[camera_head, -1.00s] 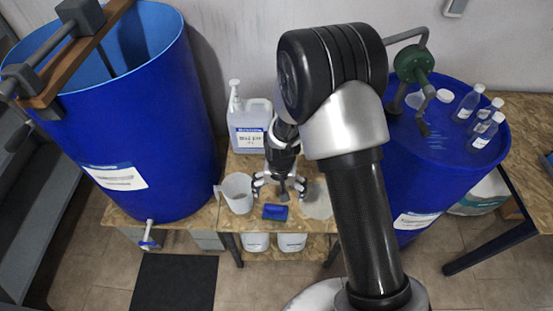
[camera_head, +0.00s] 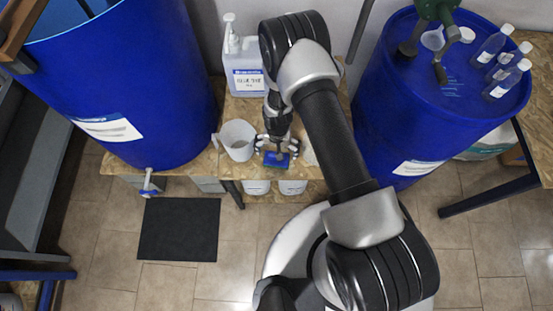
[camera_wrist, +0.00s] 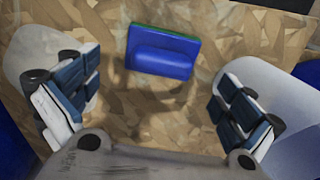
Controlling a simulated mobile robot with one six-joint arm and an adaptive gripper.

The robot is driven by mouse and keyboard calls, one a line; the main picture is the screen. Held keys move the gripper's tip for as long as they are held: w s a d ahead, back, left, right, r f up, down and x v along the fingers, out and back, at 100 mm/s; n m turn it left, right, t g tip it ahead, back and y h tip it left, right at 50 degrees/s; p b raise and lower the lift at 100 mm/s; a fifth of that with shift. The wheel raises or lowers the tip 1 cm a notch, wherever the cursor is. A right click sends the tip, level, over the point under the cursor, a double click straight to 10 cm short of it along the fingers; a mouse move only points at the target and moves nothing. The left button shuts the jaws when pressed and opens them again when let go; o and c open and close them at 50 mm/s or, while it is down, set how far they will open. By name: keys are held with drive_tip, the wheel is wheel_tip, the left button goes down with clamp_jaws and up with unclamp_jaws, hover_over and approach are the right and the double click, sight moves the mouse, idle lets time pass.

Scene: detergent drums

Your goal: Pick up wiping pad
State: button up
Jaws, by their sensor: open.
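The wiping pad (camera_head: 276,160) is a small blue block with a green edge. It lies on the wooden board table near its front edge. In the wrist view the pad (camera_wrist: 163,52) sits at the upper middle, beyond and between the two spread fingers. My gripper (camera_head: 277,147) is at the pad in the head view, with a finger on either side. In the wrist view my gripper (camera_wrist: 160,105) is open and empty, and bare board shows between its fingers. I cannot tell the exact height of the fingers above the board.
A white jug (camera_head: 237,139) stands close left of my gripper. A pump bottle (camera_head: 245,65) stands behind. Large blue drums flank the table at left (camera_head: 130,85) and right (camera_head: 430,100), the right one carrying small bottles (camera_head: 505,75). A dark mat (camera_head: 179,229) lies on the floor.

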wheel_tip(320, 180, down, 6)
drive_tip(key=shift+s+a+r+b, duration=0.1)
drive_tip(key=shift+b, duration=0.75)
drive_tip(key=shift+c, duration=0.5)
drive_tip(key=c, duration=1)
